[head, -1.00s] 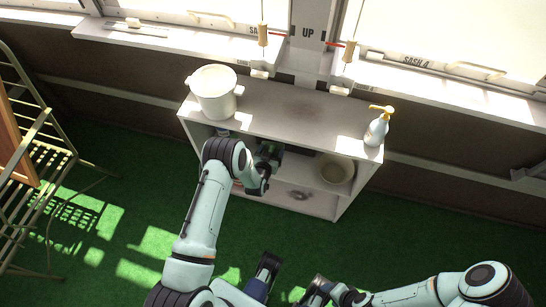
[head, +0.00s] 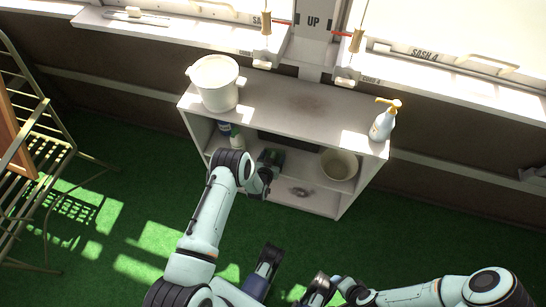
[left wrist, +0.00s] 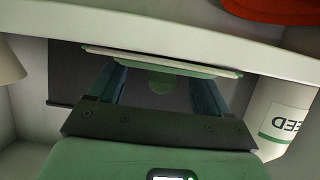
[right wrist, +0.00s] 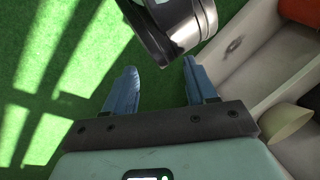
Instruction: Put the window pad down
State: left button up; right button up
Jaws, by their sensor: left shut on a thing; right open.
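My left gripper (head: 266,174) reaches into the front of the white shelf unit, at the level of its middle board. In the left wrist view its blue fingers (left wrist: 158,92) are shut on the window pad (left wrist: 165,62), a thin flat piece with white and green layers. The pad lies close to the board's pale front edge; I cannot tell whether it touches the board. In the head view the arm and gripper hide the pad. My right gripper is low in front of the unit; in the right wrist view its fingers (right wrist: 162,85) are open and empty.
The shelf unit (head: 300,83) carries a white bucket (head: 216,84) and a pump bottle (head: 384,121) on top. Inside are a cream pot (head: 339,165), a dark tray (head: 289,142) and a labelled white bottle (left wrist: 283,117). A folding chair (head: 40,160) stands left.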

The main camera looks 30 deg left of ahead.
pick_arm(q)
jog(key=o, duration=1.2)
jog(key=shift+o, duration=0.2)
jog(key=shift+r, duration=0.15)
jog(key=s+d+r+g+h+p, duration=0.1)
jog(key=s+d+g, duration=0.3)
jog(key=s, duration=0.8)
jog(key=s+d+r+n+g+h+p, duration=0.1)
jog(key=s+d+r+g+h, duration=0.2)
jog(key=s+d, duration=0.4)
jog(key=s+d+r+g+h+p, duration=0.1)
jog(key=s+d+g, duration=0.5)
jog(key=s, duration=1.2)
jog(key=shift+r+n+h+p, duration=0.35)
jog(key=shift+r+h, duration=0.15)
jog(key=shift+h, duration=0.3)
pick_arm(e)
jog(key=s+a+r+g, duration=0.1)
jog(key=s+a+r, duration=0.1)
jog(key=s+r, duration=0.2)
jog(key=shift+s+a+r+g+y, duration=0.25)
jog(key=shift+s+g+y, duration=0.15)
jog(key=shift+s, duration=0.35)
pick_arm(q)
jog(key=shift+s, duration=0.1)
